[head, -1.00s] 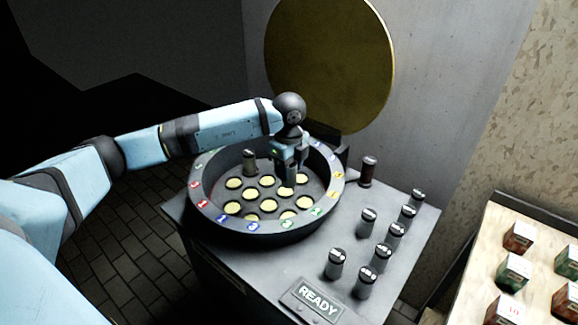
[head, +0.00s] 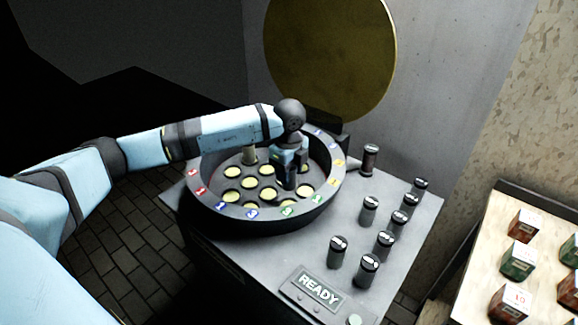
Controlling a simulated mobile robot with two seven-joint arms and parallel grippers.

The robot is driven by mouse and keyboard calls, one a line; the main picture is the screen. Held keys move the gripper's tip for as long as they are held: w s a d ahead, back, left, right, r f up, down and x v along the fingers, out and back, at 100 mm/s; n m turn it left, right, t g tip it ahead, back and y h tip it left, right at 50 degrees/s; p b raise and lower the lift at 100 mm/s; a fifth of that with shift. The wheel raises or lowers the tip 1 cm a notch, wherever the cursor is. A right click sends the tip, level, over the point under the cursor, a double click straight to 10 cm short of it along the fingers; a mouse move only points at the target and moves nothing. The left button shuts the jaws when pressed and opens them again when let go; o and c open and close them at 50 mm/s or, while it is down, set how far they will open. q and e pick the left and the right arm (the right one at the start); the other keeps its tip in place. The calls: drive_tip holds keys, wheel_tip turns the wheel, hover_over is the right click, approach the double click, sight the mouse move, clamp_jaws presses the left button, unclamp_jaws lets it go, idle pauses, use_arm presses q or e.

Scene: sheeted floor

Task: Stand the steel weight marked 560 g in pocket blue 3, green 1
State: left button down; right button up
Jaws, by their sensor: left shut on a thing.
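My left gripper (head: 286,181) is down inside the round dark drum (head: 236,210), over its right half. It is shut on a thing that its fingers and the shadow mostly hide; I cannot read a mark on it. The drum's floor has several round pockets with yellow bottoms, and its rim carries coloured numbers. The blue 3 (head: 251,213) is on the front rim, with green numbers (head: 287,211) to its right. My right gripper is not in view.
Several steel weights with dark tops stand right of the drum, such as the front one (head: 367,270). A READY sign (head: 319,289) lies in front. A gold disc (head: 330,60) rises behind. A board (head: 480,265) with boxes is at right.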

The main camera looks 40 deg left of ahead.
sight(289, 189)
use_arm(q)
wheel_tip(289, 189, down, 5)
drive_tip(key=shift+b, duration=1.1)
drive_tip(key=shift+f+b, duration=0.3)
drive_tip(key=shift+f, duration=0.5)
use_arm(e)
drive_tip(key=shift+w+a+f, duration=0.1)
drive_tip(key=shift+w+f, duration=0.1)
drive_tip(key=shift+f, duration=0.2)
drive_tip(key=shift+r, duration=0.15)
use_arm(q)
drive_tip(key=shift+f, duration=0.65)
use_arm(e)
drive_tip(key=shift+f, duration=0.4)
use_arm(q)
drive_tip(key=c, duration=0.5)
unclamp_jaws()
wheel_tip(289, 189, up, 14)
drive_tip(key=shift+f+p, duration=0.1)
drive_tip(key=shift+p, duration=0.45)
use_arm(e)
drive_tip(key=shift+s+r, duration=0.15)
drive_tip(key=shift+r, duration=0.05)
